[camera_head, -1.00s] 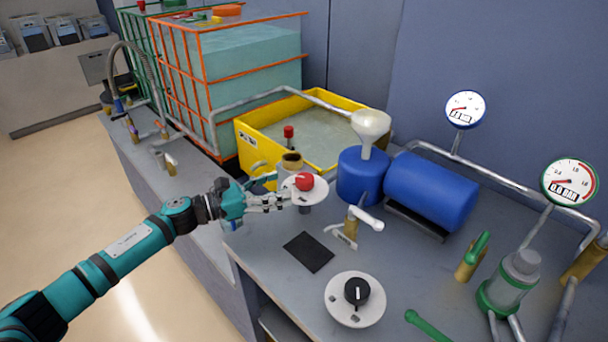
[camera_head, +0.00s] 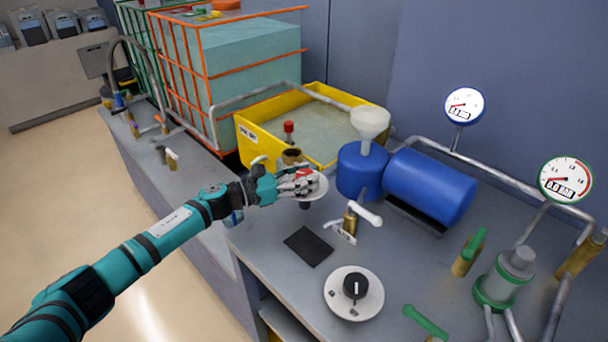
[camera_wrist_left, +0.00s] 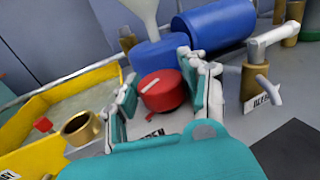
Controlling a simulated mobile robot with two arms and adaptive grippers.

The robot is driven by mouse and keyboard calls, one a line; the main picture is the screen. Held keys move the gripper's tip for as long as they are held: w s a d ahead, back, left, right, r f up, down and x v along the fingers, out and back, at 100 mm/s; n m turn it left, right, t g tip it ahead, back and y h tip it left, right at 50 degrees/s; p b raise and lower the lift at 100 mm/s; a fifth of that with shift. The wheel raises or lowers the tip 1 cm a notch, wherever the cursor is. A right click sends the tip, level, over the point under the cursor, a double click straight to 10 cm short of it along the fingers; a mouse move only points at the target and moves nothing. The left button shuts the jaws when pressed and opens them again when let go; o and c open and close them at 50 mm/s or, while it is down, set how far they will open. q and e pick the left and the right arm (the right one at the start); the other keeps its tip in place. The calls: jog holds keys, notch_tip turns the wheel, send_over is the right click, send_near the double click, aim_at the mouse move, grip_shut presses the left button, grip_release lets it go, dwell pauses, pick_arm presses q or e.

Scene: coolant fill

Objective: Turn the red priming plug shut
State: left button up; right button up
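The red priming plug (camera_wrist_left: 162,90) is a round red knob with a white line on top, on a white round plate (camera_head: 318,187). In the head view the plug (camera_head: 304,172) is mostly hidden by my left gripper (camera_head: 296,183). In the left wrist view my left gripper (camera_wrist_left: 160,97) has one finger on each side of the plug. The right finger looks very close to the plug; a gap shows at the left finger. The fingers are apart, and I cannot tell if either touches. My right gripper is not in view.
A white-handled valve (camera_head: 352,222) stands right of the plug. A blue pot with a cream funnel (camera_head: 370,124) and a blue tank (camera_head: 430,188) are behind. A yellow tub (camera_head: 250,146) is behind left. A black dial (camera_head: 356,286) sits in front.

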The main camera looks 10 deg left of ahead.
pick_arm(q)
jog(key=c, duration=0.6)
jog(key=shift+c, duration=0.2)
